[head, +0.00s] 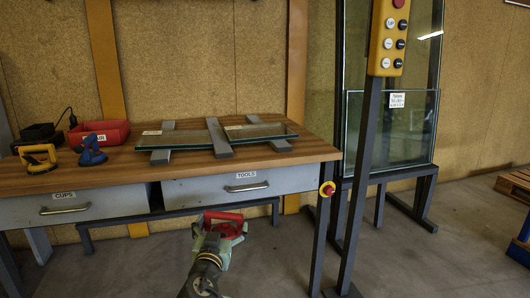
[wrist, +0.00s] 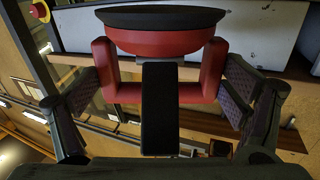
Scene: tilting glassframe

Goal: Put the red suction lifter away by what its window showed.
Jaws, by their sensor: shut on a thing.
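The red suction lifter (head: 228,218) is in my gripper (head: 222,230), in front of the bench and below its drawers. In the wrist view my gripper (wrist: 160,98) has a finger at each side of the lifter's red U-shaped handle (wrist: 108,72), with the black-rimmed cup (wrist: 160,16) beyond. A black bar crosses the handle's middle. I cannot make out the lifter's window in either view. The drawer labelled CUPS (head: 100,206) and the drawer labelled TOOLS (head: 205,188) look shut. A red bin (head: 115,133) with a partly hidden label stands on the bench.
A yellow lifter (head: 38,157) and a blue lifter (head: 91,152) stand on the bench (head: 130,163), near a black device (head: 36,134) with a cable. Glass lies on grey bars at right. A yellow control box (head: 388,40) on a post and a glass frame (head: 405,125) stand further right.

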